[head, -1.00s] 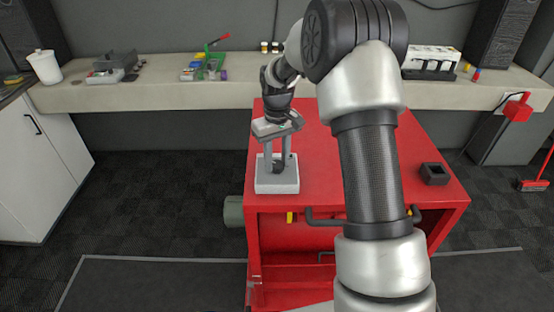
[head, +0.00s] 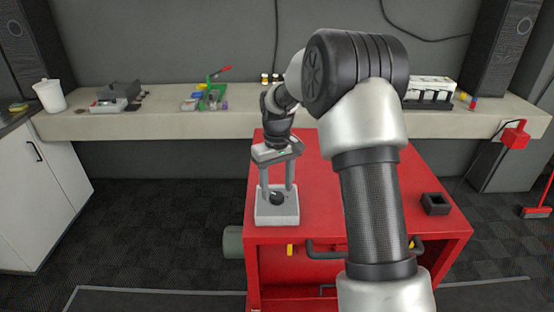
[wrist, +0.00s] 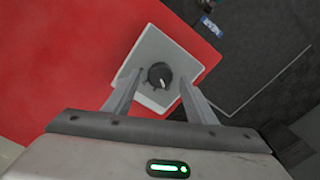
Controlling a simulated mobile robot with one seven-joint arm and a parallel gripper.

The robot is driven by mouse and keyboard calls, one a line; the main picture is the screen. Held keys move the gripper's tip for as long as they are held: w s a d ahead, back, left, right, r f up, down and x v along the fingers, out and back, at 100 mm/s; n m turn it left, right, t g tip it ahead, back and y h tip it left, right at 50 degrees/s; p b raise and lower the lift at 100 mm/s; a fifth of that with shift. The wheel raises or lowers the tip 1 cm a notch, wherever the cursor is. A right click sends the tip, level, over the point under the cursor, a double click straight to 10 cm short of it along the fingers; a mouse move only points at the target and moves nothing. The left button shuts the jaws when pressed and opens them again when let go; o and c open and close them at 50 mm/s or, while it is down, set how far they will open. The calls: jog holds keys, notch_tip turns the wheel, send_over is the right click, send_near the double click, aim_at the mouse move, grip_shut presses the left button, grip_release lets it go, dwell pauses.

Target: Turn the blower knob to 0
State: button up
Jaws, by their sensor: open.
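The blower knob (head: 276,198) is a small dark round knob on top of a light grey box (head: 277,215) at the front left of the red cart. In the wrist view the knob (wrist: 160,76) shows a pale pointer mark toward its lower side, on the square plate of the box (wrist: 150,50). My gripper (head: 276,187) is open above the box, fingers pointing down. In the wrist view the fingers (wrist: 154,100) stand apart on either side below the knob, with nothing held. No numbers around the knob are readable.
The red cart top (head: 350,215) is mostly clear. A small black square holder (head: 435,203) stands at its right. A long bench (head: 190,122) behind holds a white cup (head: 49,95), a grey device (head: 118,98) and a green item (head: 211,98).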

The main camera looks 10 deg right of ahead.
aim_at(277, 195)
notch_tip(277, 195, up, 16)
jog(key=shift+f, duration=0.2)
jog(key=s+r+m+t+p, duration=0.1)
jog(key=s+r+t, duration=0.1)
jog(key=s+r, duration=0.45)
jog(key=s+r+m+t+p, duration=0.1)
jog(key=s+r, duration=0.3)
jog(key=s, duration=0.6)
jog(key=s+f+m+t, duration=0.1)
jog(key=s+f+t, duration=0.1)
jog(key=s, duration=1.2)
jog(key=shift+s+f+t+p, duration=0.25)
jog(key=shift+f+p, duration=0.2)
jog(key=shift+f, duration=0.3)
